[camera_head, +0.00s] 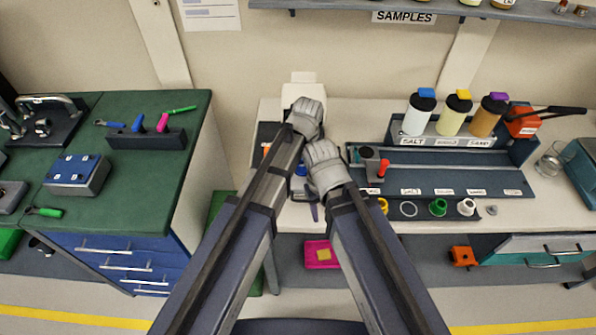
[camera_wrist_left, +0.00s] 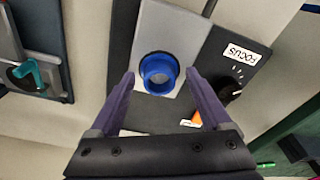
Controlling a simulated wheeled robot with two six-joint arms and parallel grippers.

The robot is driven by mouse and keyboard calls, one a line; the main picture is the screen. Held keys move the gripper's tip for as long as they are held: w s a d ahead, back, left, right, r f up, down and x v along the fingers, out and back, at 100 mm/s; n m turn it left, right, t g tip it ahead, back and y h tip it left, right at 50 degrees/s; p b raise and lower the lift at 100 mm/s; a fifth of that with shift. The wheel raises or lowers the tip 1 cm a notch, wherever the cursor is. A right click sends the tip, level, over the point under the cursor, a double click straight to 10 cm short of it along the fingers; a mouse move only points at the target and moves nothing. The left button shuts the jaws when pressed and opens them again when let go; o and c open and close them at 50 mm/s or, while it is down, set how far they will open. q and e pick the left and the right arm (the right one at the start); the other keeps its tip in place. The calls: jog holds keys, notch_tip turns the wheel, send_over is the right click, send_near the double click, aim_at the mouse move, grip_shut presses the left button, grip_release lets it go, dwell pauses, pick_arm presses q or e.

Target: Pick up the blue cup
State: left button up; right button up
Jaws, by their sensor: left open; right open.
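The blue cup (camera_wrist_left: 158,73) is seen from above in the left wrist view, its round mouth facing the camera. It stands on a light grey plate (camera_wrist_left: 172,30) of a dark device. My left gripper (camera_wrist_left: 160,79) is open, its two purple fingers on either side of the cup in the picture, with gaps to both. I cannot tell the height between fingers and cup. In the head view, a small blue patch (camera_head: 301,170) shows between my arms, probably the cup, mostly hidden. My right gripper (camera_head: 306,201) is close by, partly hidden, pointing down toward the bench front.
A FOCUS label (camera_wrist_left: 236,55) and a dark knob (camera_wrist_left: 231,88) sit right of the cup. A dark grey tray (camera_head: 450,180) lies to the right on the bench, with three capped bottles behind it. A green-topped bench (camera_head: 80,190) stands left.

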pick_arm(q)
jog(key=shift+c, duration=0.4)
grip_shut()
dwell(0.4)
notch_tip(320, 180, up, 10)
jog(key=p, duration=1)
pick_arm(e)
notch_tip(320, 180, up, 10)
